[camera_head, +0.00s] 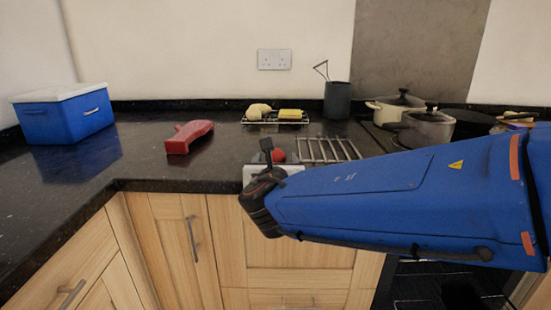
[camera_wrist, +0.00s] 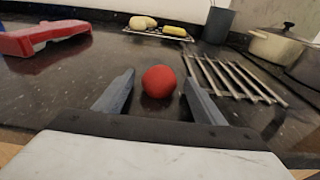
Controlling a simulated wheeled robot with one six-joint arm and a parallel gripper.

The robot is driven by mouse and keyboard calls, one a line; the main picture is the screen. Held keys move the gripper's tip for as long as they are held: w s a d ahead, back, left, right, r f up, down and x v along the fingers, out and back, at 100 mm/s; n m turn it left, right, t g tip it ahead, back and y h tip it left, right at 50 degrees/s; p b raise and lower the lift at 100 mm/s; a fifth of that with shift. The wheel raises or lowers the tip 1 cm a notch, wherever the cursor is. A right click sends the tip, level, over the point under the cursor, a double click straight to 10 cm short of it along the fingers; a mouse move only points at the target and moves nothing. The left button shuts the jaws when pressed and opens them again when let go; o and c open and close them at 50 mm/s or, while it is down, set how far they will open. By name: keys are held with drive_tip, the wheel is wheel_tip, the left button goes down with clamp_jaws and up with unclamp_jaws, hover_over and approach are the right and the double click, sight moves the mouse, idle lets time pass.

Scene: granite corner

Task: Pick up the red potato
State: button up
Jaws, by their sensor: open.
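The red potato (camera_wrist: 159,82) is a small round red thing on the dark granite worktop. In the wrist view it shows between and just beyond the two fingers of my gripper (camera_wrist: 158,92), which are spread apart with nothing held. In the head view only part of the red potato (camera_head: 278,155) shows behind my gripper (camera_head: 268,157), at the left end of my blue arm. I cannot tell whether a finger touches it.
A metal rack (camera_wrist: 232,78) lies close to the right of the potato. A red object (camera_head: 189,136) and a blue box (camera_head: 64,112) with a white lid are to the left. A wire tray (camera_head: 262,122), a grey pot (camera_head: 337,100) and pans (camera_head: 427,127) stand behind.

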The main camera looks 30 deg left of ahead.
drive_tip(key=c, duration=1.2)
drive_tip(key=shift+o, duration=0.2)
drive_tip(key=shift+r, duration=0.15)
